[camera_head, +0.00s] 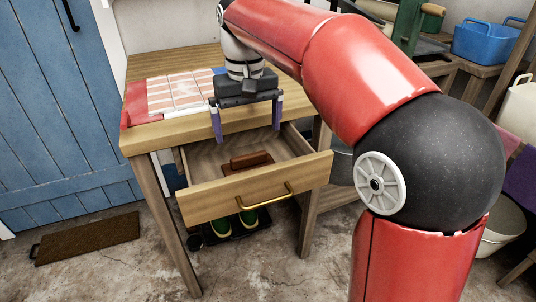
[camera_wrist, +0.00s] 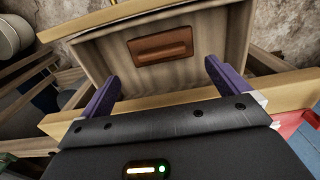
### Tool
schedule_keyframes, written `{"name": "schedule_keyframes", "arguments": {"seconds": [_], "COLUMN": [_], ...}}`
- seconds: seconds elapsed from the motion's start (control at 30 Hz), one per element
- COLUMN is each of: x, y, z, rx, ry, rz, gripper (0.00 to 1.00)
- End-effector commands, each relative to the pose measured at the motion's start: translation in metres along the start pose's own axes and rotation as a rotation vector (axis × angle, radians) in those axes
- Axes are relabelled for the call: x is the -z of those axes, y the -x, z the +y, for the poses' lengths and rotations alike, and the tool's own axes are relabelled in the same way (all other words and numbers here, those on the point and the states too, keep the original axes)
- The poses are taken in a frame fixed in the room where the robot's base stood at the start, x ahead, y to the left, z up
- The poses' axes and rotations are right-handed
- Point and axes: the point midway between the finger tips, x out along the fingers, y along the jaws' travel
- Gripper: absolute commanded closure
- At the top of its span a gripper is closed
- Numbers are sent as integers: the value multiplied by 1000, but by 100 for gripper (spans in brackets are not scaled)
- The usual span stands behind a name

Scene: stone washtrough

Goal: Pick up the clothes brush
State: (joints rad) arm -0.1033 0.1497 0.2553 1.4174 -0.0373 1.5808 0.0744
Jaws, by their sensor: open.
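The clothes brush (camera_head: 249,160) is a reddish-brown wooden block lying in an open drawer (camera_head: 260,191). In the wrist view the brush (camera_wrist: 161,46) lies flat inside the drawer, beyond my fingertips and apart from them. My gripper (camera_head: 248,128) is open and empty, pointing down above the table's front edge and the back part of the drawer. In the wrist view its two purple fingers (camera_wrist: 162,80) stand wide apart, with the brush showing in the gap between them. In the head view, a darker brown patch shows around the brush's lower part.
Green shoes (camera_head: 248,218) stand on a dark tray below the drawer. A brass handle (camera_head: 262,205) sticks out from the drawer front. A brown doormat (camera_head: 88,238) lies at the left.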

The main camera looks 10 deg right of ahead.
Motion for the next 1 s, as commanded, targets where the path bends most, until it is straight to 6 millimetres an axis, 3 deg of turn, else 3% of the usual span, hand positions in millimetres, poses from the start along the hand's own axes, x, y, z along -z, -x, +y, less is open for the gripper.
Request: {"name": "schedule_keyframes", "arguments": {"seconds": [0.5,0.83,1.0], "x": [3,3,3], "y": [-68,-74,-74], "z": [1,1,1], "rx": [0,0,0], "ry": [-1,-1,-1], "rz": [-1,1,1], "gripper": [0,0,22]}}
